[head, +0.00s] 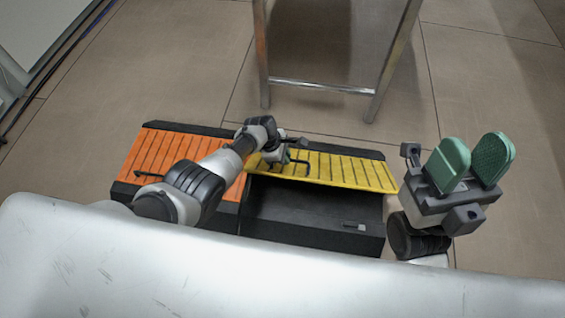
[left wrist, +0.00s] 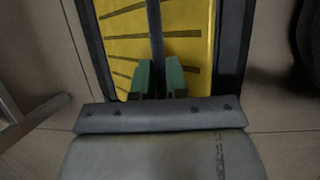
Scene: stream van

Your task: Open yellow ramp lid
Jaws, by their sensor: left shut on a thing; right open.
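The yellow ramp lid (head: 345,172) is slatted and sits along the far side of a black ramp box (head: 310,212). The lid stands partly raised, and the box's dark inside shows in front of it. My left gripper (head: 284,162) is at the lid's left part, shut on its dark bar handle (head: 301,163). In the left wrist view the green fingers (left wrist: 158,80) close around the handle (left wrist: 155,35), with the yellow slats (left wrist: 190,45) behind. My right gripper (head: 478,162) is open and empty, with green pads apart, right of the box.
An orange slatted lid (head: 165,152) with a dark handle (head: 148,174) lies shut on the left, partly under my left arm. A metal-legged frame (head: 320,88) stands behind the box. A small latch (head: 354,226) is on the box's front. Tiled floor is clear to the right.

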